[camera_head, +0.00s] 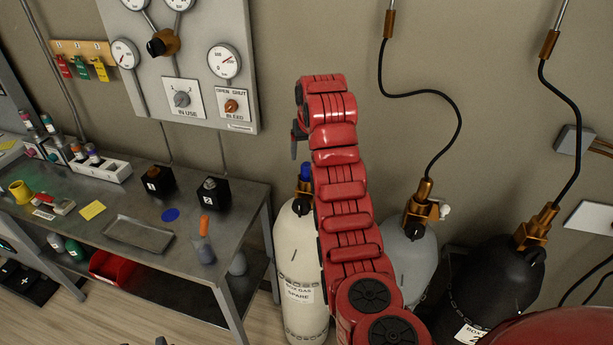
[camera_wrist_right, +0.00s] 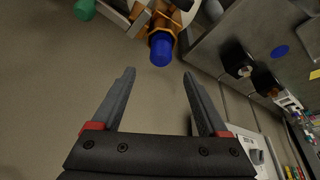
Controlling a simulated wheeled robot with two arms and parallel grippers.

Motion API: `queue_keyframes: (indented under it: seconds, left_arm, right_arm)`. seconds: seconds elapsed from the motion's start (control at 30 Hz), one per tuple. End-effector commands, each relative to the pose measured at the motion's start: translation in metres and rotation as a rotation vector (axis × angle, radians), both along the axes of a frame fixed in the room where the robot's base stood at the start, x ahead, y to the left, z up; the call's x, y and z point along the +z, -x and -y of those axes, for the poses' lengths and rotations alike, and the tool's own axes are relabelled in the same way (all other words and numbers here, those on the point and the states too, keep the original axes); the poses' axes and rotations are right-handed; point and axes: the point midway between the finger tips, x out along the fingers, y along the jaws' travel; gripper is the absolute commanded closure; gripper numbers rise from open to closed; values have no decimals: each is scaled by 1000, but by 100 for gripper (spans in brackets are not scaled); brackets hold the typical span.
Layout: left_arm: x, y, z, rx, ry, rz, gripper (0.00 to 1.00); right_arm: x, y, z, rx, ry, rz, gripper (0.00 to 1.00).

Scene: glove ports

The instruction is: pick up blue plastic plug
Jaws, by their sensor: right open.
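The blue plastic plug (camera_head: 306,171) sits on the brass valve (camera_head: 304,187) of the cream cylinder labelled SPARE, partly beside my red right arm. In the right wrist view the blue plug (camera_wrist_right: 161,51) is seen end-on, just past the fingertips and roughly centred between them. My right gripper (camera_wrist_right: 157,75) is open and empty, one finger on each side of the plug's line, not touching it. In the head view this gripper (camera_head: 294,147) is above the plug, mostly hidden by its own wrist. My left gripper is not clearly visible.
A metal workbench (camera_head: 235,218) stands to the left, with a flat blue disc (camera_head: 170,214), a tray (camera_head: 139,235) and black blocks on it. A grey cylinder (camera_head: 412,262) and a black cylinder (camera_head: 490,285) with hoses stand to the right. A gauge panel (camera_head: 195,60) is on the wall.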

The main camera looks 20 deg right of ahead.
Motion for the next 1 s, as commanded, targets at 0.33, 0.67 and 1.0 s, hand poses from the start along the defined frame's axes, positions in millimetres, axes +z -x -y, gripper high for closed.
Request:
queue_keyframes:
  seconds: [0.33,0.67,1.0]
  left_arm:
    - [-7,0,0,0,0,0,50]
    - [29,0,0,0,0,0,50]
    - [33,0,0,0,0,0,50]
  right_arm:
    - [-15,-5,1,0,0,0,23]
    - [-44,-7,0,-1,1,-6,23]
    - [-66,-16,1,0,0,2,23]
